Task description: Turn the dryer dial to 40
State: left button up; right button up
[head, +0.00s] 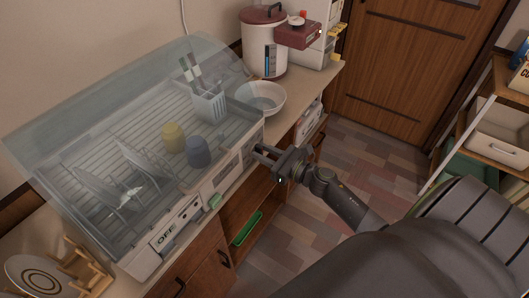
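The dish dryer (150,262) stands on the counter at the left, under a clear domed lid (60,130). Its front panel carries an "OFF" label (166,236) and a pale green tab (215,201). I cannot clearly make out the dial or its setting; the right end of the front panel is partly behind my gripper. My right gripper (260,155) is close to that right end, its two fingers apart and pointing at the panel, with nothing seen between them. I cannot tell whether the fingertips touch it. My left gripper is not in view.
Inside the dryer are plates (95,188), a yellow cup (173,137), a blue cup (197,152) and a utensil holder (208,106). A white bowl (262,98) and a rice container (262,48) stand to the right. The floor (300,235) before the counter is clear.

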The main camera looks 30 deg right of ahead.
grip_shut()
jog(key=shift+m, duration=0.4)
jog(key=shift+f+m+p, duration=0.2)
jog(key=shift+m+p, duration=1.75)
jog(key=shift+m, duration=3.85)
jog(key=shift+f+m+p, duration=0.15)
jog(key=shift+m+p, duration=1.85)
jog(key=shift+m, duration=3.8)
jog(key=shift+f+m+p, duration=0.2)
jog(key=shift+m+p, duration=1.75)
jog(key=shift+m, duration=3.85)
